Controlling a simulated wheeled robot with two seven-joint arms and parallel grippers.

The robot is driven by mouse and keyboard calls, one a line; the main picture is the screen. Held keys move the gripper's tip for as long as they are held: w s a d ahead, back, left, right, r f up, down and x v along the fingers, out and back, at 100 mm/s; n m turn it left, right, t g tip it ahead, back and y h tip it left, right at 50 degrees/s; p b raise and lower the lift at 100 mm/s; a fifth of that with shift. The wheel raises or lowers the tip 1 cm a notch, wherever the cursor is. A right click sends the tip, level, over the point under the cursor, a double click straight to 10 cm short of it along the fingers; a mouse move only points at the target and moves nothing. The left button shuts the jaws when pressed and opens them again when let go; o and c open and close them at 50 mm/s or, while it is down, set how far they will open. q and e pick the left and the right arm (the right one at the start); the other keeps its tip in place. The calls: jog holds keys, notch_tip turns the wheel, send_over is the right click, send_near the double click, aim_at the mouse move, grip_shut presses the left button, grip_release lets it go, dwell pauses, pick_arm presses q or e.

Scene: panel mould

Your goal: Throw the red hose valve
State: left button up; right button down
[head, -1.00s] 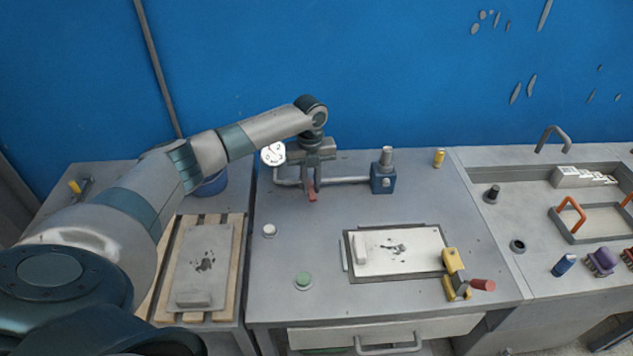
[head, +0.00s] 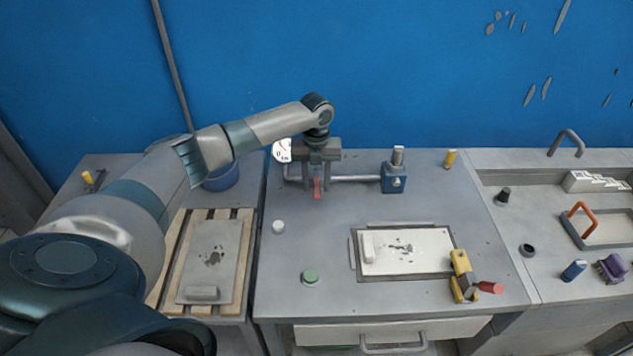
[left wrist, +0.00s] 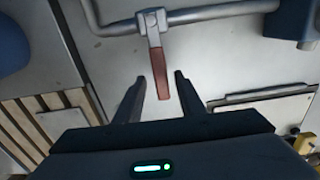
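The red hose valve handle (head: 318,188) hangs from the grey pipe at the back of the bench. In the left wrist view the red lever (left wrist: 159,73) points down toward my gripper from a metal valve body on the pipe. My left gripper (head: 318,183) is at the valve, and in the left wrist view its fingers (left wrist: 158,88) stand apart on either side of the lever's lower end. A gap shows between the lever and each finger. My right gripper is not in view.
A white pressure gauge (head: 283,151) and a blue pipe block (head: 395,178) flank the valve. A green button (head: 311,276), a white knob (head: 278,227), a panel mould (head: 405,251) and a yellow clamp with a red grip (head: 462,275) lie nearer. The bench between is clear.

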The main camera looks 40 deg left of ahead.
aim_at(316, 187)
pick_arm(q)
jog(key=shift+r, duration=0.45)
notch_tip(316, 187, up, 16)
jog(key=b, duration=0.5)
jog(key=shift+r, duration=0.25)
dwell(0.4)
